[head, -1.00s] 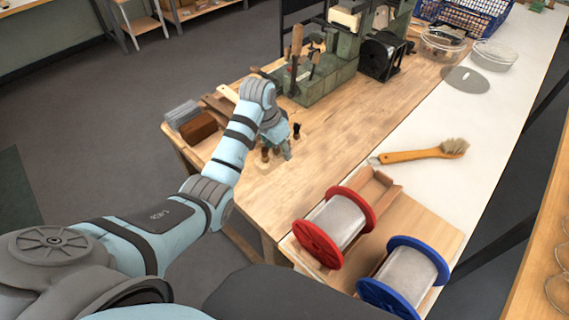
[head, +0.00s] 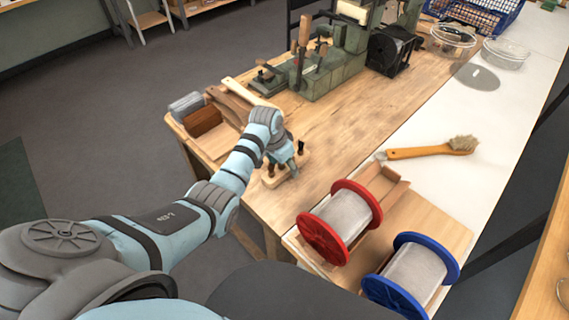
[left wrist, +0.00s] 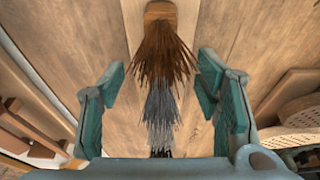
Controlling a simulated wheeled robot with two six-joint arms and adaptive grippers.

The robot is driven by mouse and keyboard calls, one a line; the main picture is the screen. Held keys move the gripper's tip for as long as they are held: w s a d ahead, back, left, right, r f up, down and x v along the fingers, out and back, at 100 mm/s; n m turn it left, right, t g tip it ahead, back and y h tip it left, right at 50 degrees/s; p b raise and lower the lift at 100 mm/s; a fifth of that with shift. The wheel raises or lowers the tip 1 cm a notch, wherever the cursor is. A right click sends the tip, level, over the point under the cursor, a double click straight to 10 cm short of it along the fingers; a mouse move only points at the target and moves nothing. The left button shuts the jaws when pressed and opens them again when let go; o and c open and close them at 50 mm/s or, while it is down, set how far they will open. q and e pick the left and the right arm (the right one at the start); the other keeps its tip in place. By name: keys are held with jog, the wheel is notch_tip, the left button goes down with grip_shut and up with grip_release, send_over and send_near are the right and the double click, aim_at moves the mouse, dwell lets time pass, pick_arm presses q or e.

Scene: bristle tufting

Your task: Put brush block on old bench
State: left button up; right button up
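The brush block (head: 271,183) is a pale wooden block with dark tufts standing up from it. It appears to rest upright on the old bench (head: 345,125), near its front edge. In the left wrist view its brown, grey and black tufts (left wrist: 165,65) point toward the camera, and one end of the wood shows at the top. My left gripper (head: 291,165) is over the block. In the wrist view my left gripper (left wrist: 163,105) is open, with one finger on each side of the tufts and a gap at both. My right gripper is not in view.
Behind stands a green machine (head: 335,65). At left are a brown block (head: 202,121) and a grey block (head: 185,103). At right are a red spool (head: 340,222), a blue spool (head: 412,275) and a brush with a handle (head: 430,151). The bench middle is clear.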

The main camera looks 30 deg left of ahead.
pick_arm(q)
jog(key=shift+r, duration=0.1)
jog(key=shift+r, duration=0.35)
jog(key=p+v, duration=0.3)
jog(key=v, duration=0.8)
jog(key=shift+s+p, duration=0.15)
jog(key=shift+p, duration=0.2)
jog(key=shift+r, duration=0.15)
